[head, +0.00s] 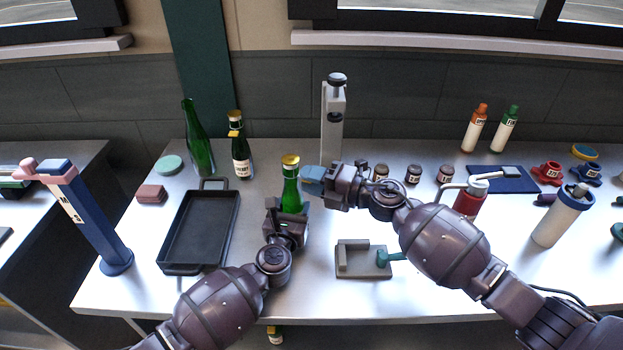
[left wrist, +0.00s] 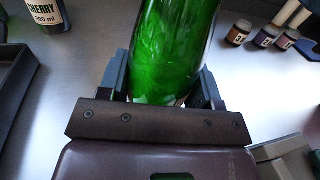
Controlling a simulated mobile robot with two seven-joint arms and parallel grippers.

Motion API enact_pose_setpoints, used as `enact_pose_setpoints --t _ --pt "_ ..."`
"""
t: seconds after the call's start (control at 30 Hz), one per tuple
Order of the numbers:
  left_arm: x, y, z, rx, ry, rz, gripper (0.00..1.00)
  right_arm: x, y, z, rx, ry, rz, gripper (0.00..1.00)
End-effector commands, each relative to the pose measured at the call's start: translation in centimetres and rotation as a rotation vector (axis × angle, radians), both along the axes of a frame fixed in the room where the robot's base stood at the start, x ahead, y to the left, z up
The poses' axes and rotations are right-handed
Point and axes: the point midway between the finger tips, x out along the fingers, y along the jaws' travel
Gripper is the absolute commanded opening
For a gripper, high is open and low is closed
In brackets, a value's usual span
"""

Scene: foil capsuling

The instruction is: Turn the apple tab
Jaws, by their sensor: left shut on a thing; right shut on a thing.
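A green bottle with a gold foil top (head: 290,163) stands upright near the middle of the bench. My left gripper (head: 288,208) is shut around its lower body; the left wrist view shows the green glass (left wrist: 172,50) between both fingers. My right gripper (head: 322,181) is at the right of the bottle's neck, shut on a small blue block-like thing (head: 313,174). I cannot tell whether this touches the bottle. No apple label or tab can be made out; the bottle's front is partly hidden by my left gripper.
A black tray (head: 163,267) lies left of the bottle. A cherry bottle (head: 241,165) and a plain green bottle (head: 198,150) stand behind. A grey stand (head: 333,130) rises behind my right gripper. A grey fixture with a teal handle (head: 362,270) sits in front. Small jars (head: 413,174) stand to the right.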

Motion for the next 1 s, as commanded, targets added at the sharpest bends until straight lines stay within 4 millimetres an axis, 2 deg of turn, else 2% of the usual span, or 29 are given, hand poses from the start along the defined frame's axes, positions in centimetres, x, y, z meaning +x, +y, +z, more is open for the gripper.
enact_pose_setpoints --t 1.0 --pt "0.03 0.09 0.01 -0.001 0.0 0.002 0.2 0.06 -0.08 -0.01 -0.368 -0.891 -0.002 0.04"
